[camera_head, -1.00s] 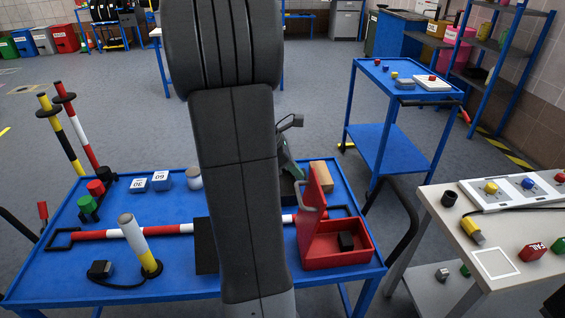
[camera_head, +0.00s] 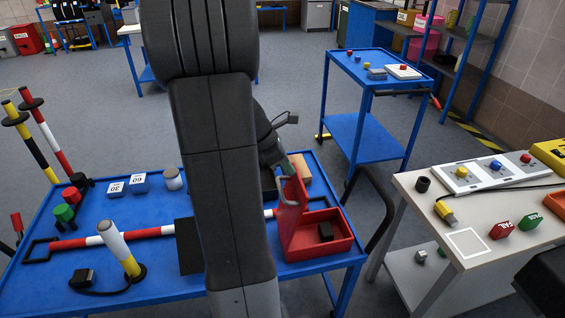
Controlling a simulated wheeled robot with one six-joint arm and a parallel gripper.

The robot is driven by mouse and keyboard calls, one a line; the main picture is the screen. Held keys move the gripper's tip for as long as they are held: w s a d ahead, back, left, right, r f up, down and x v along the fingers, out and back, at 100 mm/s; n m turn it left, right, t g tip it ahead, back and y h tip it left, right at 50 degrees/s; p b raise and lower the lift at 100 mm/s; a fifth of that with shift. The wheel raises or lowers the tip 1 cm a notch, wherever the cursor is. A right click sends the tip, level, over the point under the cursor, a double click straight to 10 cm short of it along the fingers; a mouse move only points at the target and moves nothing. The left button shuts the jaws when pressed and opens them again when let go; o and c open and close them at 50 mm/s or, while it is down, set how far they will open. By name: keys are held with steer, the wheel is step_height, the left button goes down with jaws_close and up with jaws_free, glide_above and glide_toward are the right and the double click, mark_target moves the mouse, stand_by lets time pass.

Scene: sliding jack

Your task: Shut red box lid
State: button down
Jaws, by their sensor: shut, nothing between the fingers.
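The red box (camera_head: 320,243) sits at the right end of the blue table, with a small black block (camera_head: 326,231) inside. My gripper (camera_head: 284,166) is shut and empty at the lid's upper left edge. Its fingertips are partly hidden, and I cannot tell whether they touch the lid. My arm covers the middle of the table.
The blue table (camera_head: 150,213) also holds a red-and-white bar (camera_head: 153,233), a yellow-and-white post (camera_head: 122,250) and weights (camera_head: 139,182). A wooden block (camera_head: 301,168) lies behind the lid. A pale table (camera_head: 420,205) stands right, a blue cart (camera_head: 372,75) behind. Floor shows between them.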

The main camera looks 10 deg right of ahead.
steer(key=d+f+y+p, duration=0.5)
steer(key=d+y+p, duration=0.2)
steer(key=d+p, duration=0.45)
steer(key=d+f+b, duration=0.5)
steer(key=f+b, duration=0.1)
steer(key=f, duration=0.2)
steer(key=d+f+y+b, duration=0.1)
steer(key=d+f+b, duration=0.4)
steer(key=f+b, duration=0.2)
steer(key=shift+w+f, duration=0.35)
steer(key=shift+f, duration=0.3)
steer(key=shift+r, duration=0.15)
step_height(320, 180, up, 13)
steer(key=d, duration=0.2)
steer(key=shift+d+r+b, duration=0.2)
steer(key=shift+b, duration=0.1)
steer(key=shift+f, duration=0.15)
